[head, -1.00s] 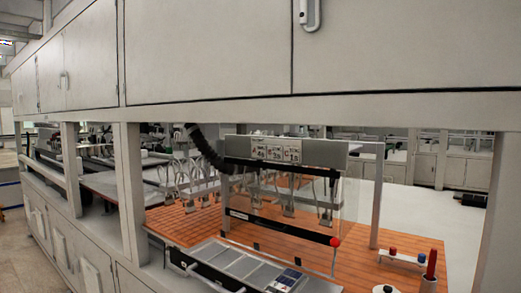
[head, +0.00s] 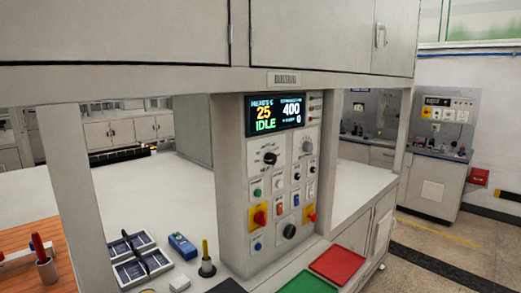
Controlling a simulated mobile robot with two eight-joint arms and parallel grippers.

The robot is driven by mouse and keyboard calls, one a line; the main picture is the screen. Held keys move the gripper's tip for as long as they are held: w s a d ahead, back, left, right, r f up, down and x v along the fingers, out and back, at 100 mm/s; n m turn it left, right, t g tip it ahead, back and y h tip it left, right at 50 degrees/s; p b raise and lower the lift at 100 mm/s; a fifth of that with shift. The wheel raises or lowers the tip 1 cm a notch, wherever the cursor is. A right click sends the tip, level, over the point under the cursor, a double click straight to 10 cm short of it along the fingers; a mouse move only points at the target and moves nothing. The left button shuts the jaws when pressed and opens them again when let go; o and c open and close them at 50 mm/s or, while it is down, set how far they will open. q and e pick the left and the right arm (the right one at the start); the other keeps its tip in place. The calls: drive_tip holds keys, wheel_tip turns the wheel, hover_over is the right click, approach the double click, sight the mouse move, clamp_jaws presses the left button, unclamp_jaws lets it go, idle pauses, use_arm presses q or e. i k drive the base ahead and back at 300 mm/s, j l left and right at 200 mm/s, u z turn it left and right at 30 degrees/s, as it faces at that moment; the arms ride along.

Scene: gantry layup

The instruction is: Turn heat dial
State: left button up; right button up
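A grey control panel (head: 238,180) stands upright under the overhead cabinets. A black dial (head: 270,158) with scale marks sits below the left half of the display. A second, smaller dial (head: 307,146) is to its right. A larger black knob (head: 290,231) is low on the panel. The labels are too small to tell for certain which is the heat dial. Neither gripper is in view.
Red and yellow switches (head: 260,216) and small buttons surround the dials. Below the panel lie a red mat (head: 339,264) and a green mat (head: 307,283). Left are a blue device (head: 182,246), a yellow-handled tool (head: 205,257) and a dark compartmented tray (head: 130,273).

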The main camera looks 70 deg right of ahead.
sight(269, 158)
drive_tip(key=z, duration=2.55)
